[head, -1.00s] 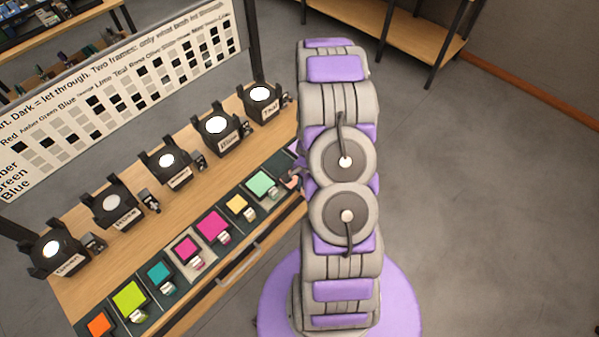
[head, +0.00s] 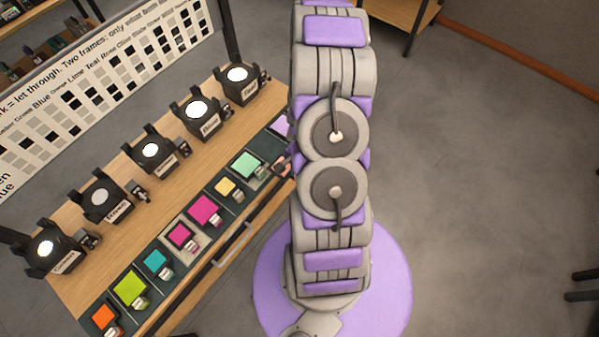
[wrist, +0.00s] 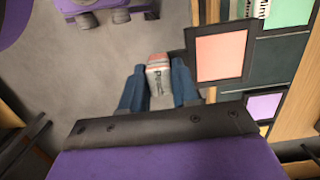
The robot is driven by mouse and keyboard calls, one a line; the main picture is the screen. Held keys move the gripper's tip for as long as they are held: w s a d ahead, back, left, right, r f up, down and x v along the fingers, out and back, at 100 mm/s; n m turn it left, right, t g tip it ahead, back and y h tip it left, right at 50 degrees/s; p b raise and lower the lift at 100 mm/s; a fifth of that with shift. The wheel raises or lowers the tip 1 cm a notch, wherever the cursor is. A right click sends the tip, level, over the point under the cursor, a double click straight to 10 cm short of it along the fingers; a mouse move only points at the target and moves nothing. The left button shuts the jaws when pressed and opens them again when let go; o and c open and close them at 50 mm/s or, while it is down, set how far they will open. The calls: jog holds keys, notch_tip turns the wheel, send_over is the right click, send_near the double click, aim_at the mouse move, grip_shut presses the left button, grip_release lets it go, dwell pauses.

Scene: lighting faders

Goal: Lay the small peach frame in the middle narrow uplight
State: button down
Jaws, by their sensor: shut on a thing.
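The small peach frame (wrist: 221,56) is a peach pane in a dark border, in the wrist view. Its pale tab (wrist: 158,80), with a red top and a label, sits between the blue fingers of my gripper (wrist: 157,90), which is shut on it. In the head view my arm hides the gripper, and only a bit of the peach frame (head: 282,166) shows beside the arm. The middle uplight (head: 151,150) in the row is black with a small lit opening and stands on the wooden bench; my gripper is to its right.
Other uplights (head: 202,115) stand in the same row. Along the bench front a dark rack (head: 145,268) holds several coloured frames, among them orange, lime, magenta and mint. A chart board (head: 110,75) stands behind. The floor (head: 480,180) on the right is open.

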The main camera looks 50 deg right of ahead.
notch_tip(320, 180, up, 12)
jog(key=p, duration=0.6)
dwell(0.4)
jog(key=shift+f, duration=0.1)
